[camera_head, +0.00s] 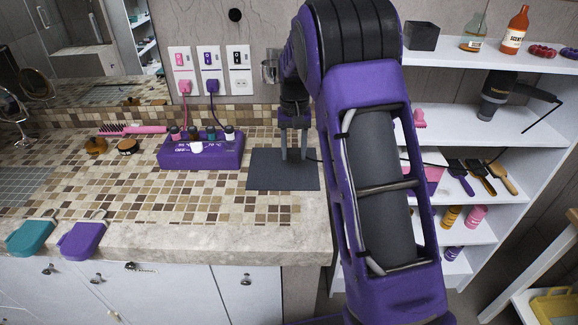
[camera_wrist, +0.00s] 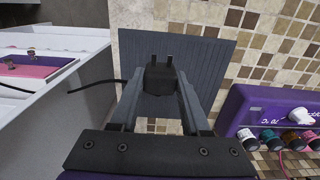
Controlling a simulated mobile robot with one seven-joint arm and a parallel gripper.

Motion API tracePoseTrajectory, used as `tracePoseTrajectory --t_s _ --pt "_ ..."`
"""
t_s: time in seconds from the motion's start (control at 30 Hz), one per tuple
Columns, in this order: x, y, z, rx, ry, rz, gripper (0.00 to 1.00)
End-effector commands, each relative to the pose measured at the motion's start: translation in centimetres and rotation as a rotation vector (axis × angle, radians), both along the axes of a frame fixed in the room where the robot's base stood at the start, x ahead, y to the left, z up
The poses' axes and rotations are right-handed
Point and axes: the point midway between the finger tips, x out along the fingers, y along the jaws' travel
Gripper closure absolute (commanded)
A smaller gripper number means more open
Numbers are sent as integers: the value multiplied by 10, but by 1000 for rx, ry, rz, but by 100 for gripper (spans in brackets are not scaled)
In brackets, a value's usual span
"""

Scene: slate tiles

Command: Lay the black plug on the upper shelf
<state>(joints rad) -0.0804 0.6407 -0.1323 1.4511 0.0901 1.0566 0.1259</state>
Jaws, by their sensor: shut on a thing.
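The black plug (camera_wrist: 160,76) is held between the fingers of my gripper (camera_wrist: 161,88) in the wrist view, its two prongs pointing away from me. In the head view my gripper (camera_head: 293,152) points down over the dark grey mat (camera_head: 262,176) at the counter's right end; the plug is hard to make out there. The mat also shows in the wrist view (camera_wrist: 215,60). A black cord (camera_wrist: 95,88) runs from the plug to the left, toward the shelves. The white shelf unit's upper shelf (camera_head: 455,50) stands right of the counter, partly behind my arm.
The upper shelf holds a dark box (camera_head: 422,36), bottles and reddish items. A black appliance (camera_head: 496,96) stands on the shelf below, with brushes lower down. A purple box with small bottles (camera_head: 200,153) is left of the mat. Wall sockets (camera_head: 210,72) hold pink and purple plugs.

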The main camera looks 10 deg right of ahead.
Motion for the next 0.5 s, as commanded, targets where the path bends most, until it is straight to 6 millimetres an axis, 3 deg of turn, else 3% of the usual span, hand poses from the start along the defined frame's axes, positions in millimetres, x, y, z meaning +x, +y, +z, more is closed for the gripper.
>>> tracePoseTrajectory --t_s 0.1,0.27,0.5 --pt "-1 0 -21 -1 2 0 100" --pt "0 0 -32 0 -1 0 100" --pt "0 0 -63 0 1 0 100"
